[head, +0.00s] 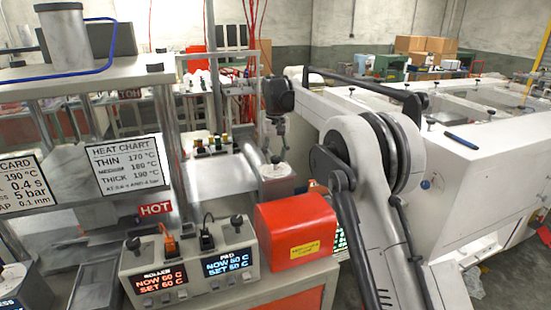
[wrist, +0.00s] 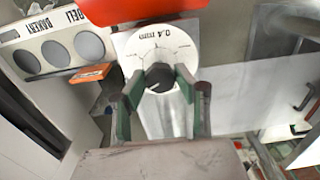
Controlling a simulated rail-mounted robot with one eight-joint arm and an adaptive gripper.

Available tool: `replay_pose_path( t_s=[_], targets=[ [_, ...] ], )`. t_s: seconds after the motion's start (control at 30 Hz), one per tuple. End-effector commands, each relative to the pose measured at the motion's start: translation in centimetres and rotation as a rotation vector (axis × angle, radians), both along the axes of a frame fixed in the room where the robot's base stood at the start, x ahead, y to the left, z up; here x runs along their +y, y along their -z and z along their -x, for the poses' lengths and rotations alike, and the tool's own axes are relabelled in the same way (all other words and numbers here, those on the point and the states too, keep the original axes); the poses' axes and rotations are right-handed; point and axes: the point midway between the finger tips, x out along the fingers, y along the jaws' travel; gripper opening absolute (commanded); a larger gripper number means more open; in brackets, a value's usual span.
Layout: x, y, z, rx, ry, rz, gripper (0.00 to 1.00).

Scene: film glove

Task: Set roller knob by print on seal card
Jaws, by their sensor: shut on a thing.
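In the wrist view the green-padded fingers of my gripper (wrist: 160,85) are shut on a dark knob (wrist: 160,73). The knob sits at the middle of a round white dial (wrist: 147,42) with tick marks and the print "0.4 mm". In the head view my gripper (head: 278,140) points down over the dial (head: 277,171), and the knob is too small to make out. The seal card (head: 27,186) is cut off at the left edge. It reads 190 °C, 0.4 s, 5 bar, and a last line ending "AP 0.1 mm".
A heat chart (head: 124,165) hangs right of the card. A control box (head: 190,268) with roller and pad displays stands in front, near a red cover (head: 296,230). In the wrist view a panel with round holes (wrist: 45,50) is at upper left. My arm fills the head view's middle right.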

Motion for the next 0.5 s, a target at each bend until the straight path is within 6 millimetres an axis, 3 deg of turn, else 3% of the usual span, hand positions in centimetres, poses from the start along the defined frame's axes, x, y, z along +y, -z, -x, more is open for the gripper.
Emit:
replay_pose_path(
  t_s=[0.5],
  targets=[
    [-0.04,-0.01,-0.03,0.000,-0.488,0.000,0.03]
  ],
)
